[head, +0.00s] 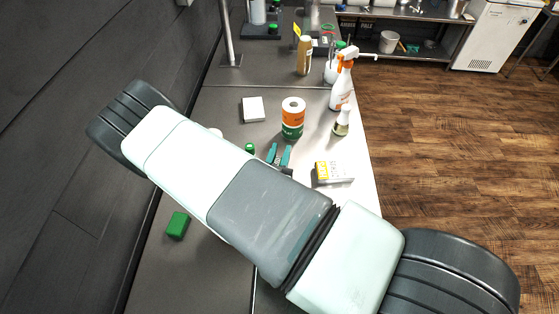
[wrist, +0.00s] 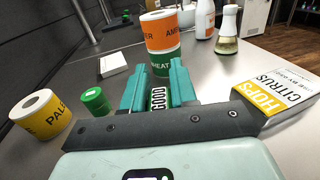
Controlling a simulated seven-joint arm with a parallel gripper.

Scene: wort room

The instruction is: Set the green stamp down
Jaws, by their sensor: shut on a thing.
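My gripper (wrist: 158,85) has teal fingers and is shut on the green stamp (wrist: 158,100). In the head view, my gripper (head: 279,156) is over the steel bench, beyond my forearm, and the stamp cannot be made out. I cannot tell whether the stamp touches the bench.
Stacked orange and green label rolls (wrist: 160,42) stand just beyond the fingers. A green-capped item (wrist: 96,101) and a yellow roll (wrist: 41,114) are left; a HOPS CITRUS box (wrist: 272,90) is right. A white box (head: 253,109), flask (head: 342,121) and green block (head: 177,226) also stand on the bench.

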